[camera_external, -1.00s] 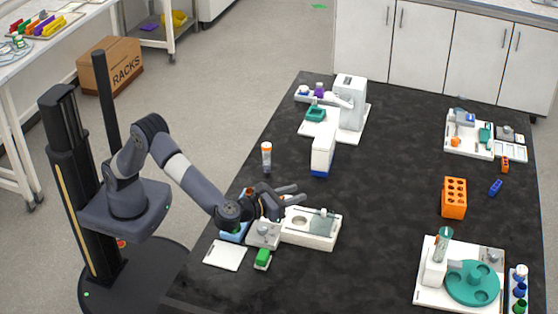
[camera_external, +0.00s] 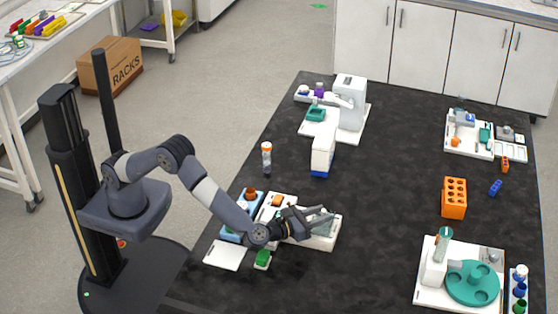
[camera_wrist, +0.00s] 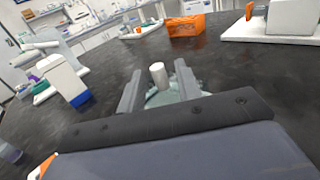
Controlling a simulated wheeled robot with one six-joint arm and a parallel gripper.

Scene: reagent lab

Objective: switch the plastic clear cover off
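The clear cover (camera_wrist: 164,98) is a see-through, pale greenish piece with a light grey cylindrical knob (camera_wrist: 158,75) on top. It is on the right part of the white device (camera_external: 322,243) near the table's left front edge. My gripper (camera_wrist: 158,70) is open, with one finger on each side of the knob and visible gaps between. In the external view my gripper (camera_external: 322,218) is over the right part of the device and hides much of the cover. I cannot tell whether the fingers touch the cover.
A green block (camera_external: 263,258) and a white plate (camera_external: 223,255) are left of the device. A blue tray (camera_external: 231,236) is behind my forearm. An orange-capped tube (camera_external: 267,158) and a white block with a blue base (camera_external: 322,158) stand farther back. The table's middle is clear.

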